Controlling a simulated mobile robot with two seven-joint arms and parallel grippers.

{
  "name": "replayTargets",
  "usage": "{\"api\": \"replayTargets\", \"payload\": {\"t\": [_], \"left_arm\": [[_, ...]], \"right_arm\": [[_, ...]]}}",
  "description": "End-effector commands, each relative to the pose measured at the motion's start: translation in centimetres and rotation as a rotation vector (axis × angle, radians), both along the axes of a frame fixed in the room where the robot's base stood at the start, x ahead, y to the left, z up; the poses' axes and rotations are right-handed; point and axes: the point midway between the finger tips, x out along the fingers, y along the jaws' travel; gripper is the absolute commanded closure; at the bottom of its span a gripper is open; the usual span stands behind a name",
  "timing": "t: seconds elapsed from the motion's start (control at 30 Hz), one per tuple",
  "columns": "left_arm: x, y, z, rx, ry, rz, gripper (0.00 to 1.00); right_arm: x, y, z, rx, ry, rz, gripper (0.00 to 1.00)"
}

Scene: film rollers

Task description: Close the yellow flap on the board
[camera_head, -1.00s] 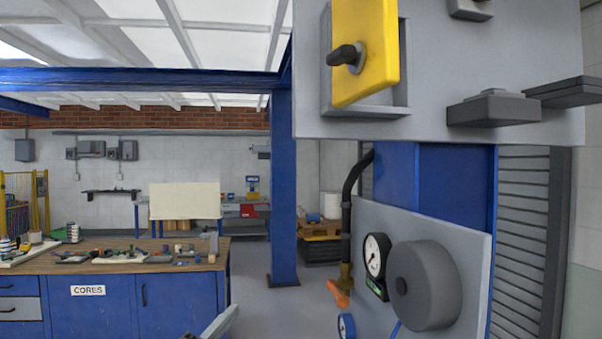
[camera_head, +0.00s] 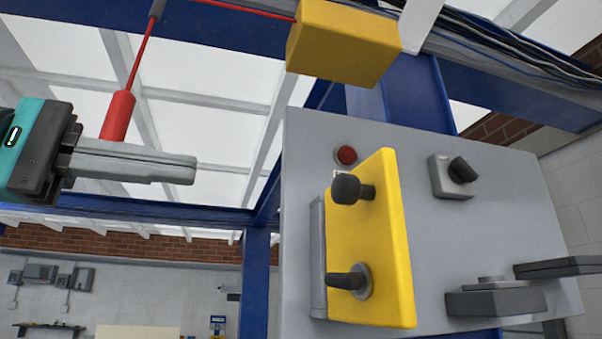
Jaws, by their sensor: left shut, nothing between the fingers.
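The yellow flap (camera_head: 367,245) is on the grey board (camera_head: 465,240), right of centre in the head view. It stands out from the board at an angle, with part of a grey frame (camera_head: 318,258) showing along its left side. Two black knobs (camera_head: 352,188) (camera_head: 347,281) sit on its front, one high and one low. My left gripper (camera_head: 192,170) comes in from the left with its grey fingers shut and empty. In the picture its tips lie left of the flap and clear of it. My right gripper is not in view.
A red handle (camera_head: 118,116) hangs on a cord behind my left gripper, below a yellow box (camera_head: 343,42). The board also bears a red button (camera_head: 345,155), a black rotary switch (camera_head: 460,170) and dark grey blocks (camera_head: 495,301). Open space lies between gripper and board.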

Motion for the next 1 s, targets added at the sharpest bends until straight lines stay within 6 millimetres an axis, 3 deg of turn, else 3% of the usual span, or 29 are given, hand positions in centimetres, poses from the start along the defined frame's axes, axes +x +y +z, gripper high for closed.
{"api": "replayTargets", "payload": {"t": [0.1,0.27,0.7,1.0], "left_arm": [[-0.7,0.0,0.4,0.034,-0.05,0.028,1.0],[-0.1,-1.5,0.4,0.037,-0.053,0.027,1.0],[3.4,-9.8,0.5,0.034,-0.047,0.023,1.0],[4.7,-12.6,0.4,0.032,-0.048,0.025,1.0]], "right_arm": [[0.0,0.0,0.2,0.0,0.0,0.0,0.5],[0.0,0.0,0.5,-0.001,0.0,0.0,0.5],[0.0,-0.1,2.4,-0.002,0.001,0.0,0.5],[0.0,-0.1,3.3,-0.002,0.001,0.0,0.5]]}}
